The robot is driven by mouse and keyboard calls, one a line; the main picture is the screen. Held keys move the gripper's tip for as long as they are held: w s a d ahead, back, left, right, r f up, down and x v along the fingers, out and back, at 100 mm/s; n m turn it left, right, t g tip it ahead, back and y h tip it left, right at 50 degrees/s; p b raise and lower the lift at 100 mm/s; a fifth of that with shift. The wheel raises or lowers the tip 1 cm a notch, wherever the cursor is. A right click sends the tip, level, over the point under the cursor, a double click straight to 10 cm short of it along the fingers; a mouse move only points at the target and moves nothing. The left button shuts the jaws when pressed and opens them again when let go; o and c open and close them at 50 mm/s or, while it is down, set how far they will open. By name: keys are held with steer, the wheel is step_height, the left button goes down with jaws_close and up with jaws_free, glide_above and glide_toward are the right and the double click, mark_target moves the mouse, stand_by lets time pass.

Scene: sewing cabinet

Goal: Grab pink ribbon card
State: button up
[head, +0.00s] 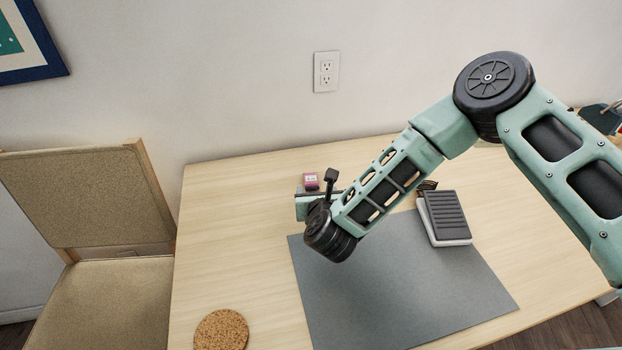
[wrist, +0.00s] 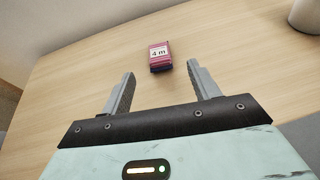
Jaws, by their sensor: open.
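The pink ribbon card (head: 311,181) lies on the light wooden table near its back edge, just beyond my gripper in the head view. In the wrist view the pink ribbon card (wrist: 160,56) has a white label reading "4 m". My gripper (wrist: 162,77) is open and empty, with its two fingers spread to either side. The card is ahead of the fingertips, roughly centred between them, and looks apart from them. In the head view my arm hides most of the gripper.
A grey mat (head: 400,285) covers the table's middle. A black ribbed pedal (head: 446,215) sits on its right part. A round cork coaster (head: 221,330) is at front left. A chair (head: 100,220) stands left of the table. A pale cup-like object (wrist: 305,15) shows at upper right.

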mark_target(311, 179)
steer(key=shift+p+x, duration=0.85)
steer(key=shift+x, duration=3.35)
steer(key=shift+a, duration=0.2)
steer(key=c, duration=1.1)
